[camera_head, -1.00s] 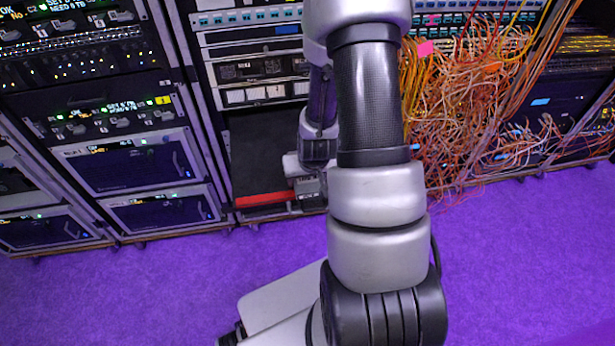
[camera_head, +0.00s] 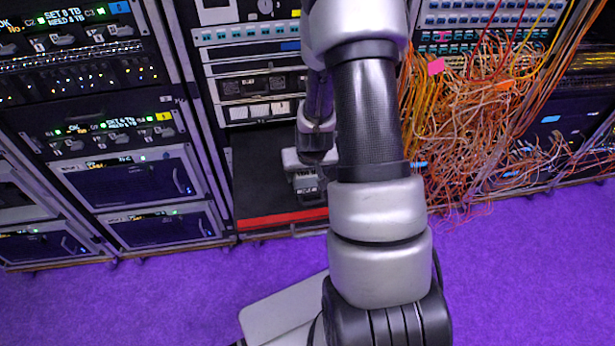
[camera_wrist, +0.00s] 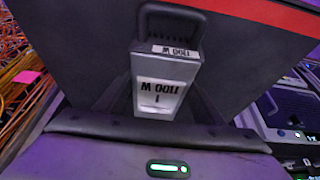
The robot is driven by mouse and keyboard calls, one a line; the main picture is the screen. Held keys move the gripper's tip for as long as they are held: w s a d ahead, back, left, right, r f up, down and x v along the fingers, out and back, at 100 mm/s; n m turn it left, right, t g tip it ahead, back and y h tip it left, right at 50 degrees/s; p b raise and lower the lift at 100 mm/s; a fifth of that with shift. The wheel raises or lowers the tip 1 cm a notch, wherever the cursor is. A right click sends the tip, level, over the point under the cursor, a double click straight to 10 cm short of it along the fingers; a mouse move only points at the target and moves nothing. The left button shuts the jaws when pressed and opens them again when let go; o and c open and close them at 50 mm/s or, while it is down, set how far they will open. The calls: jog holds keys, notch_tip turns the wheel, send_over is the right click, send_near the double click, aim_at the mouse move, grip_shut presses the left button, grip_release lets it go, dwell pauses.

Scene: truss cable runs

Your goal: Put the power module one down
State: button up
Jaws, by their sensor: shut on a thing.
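The power module one (camera_wrist: 164,82) is a grey block with white labels that read "1100 W" and "1", and a dark handle at its far end. It shows upside down in the wrist view. My gripper (camera_wrist: 163,108) is shut on it, with a dark finger at each side. In the head view the module (camera_head: 307,184) is small, over the dark shelf (camera_head: 262,185) at the bottom of the middle rack, and my arm hides part of that shelf. I cannot tell whether the module touches the shelf.
A red strip (camera_head: 275,219) runs along the shelf's front edge. Tangled orange and yellow cables (camera_head: 465,120) hang to the right of my arm. Racks with lit panels (camera_head: 135,185) stand to the left. The purple floor in front is clear.

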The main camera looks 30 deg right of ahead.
jog(key=shift+w, duration=0.25)
jog(key=o, duration=2)
jog(key=shift+c, duration=0.2)
jog(key=shift+s+r, duration=0.1)
jog(key=p+v, duration=0.3)
jog(key=v, duration=1.4)
jog(key=shift+s, duration=0.15)
jog(key=shift+r, duration=0.15)
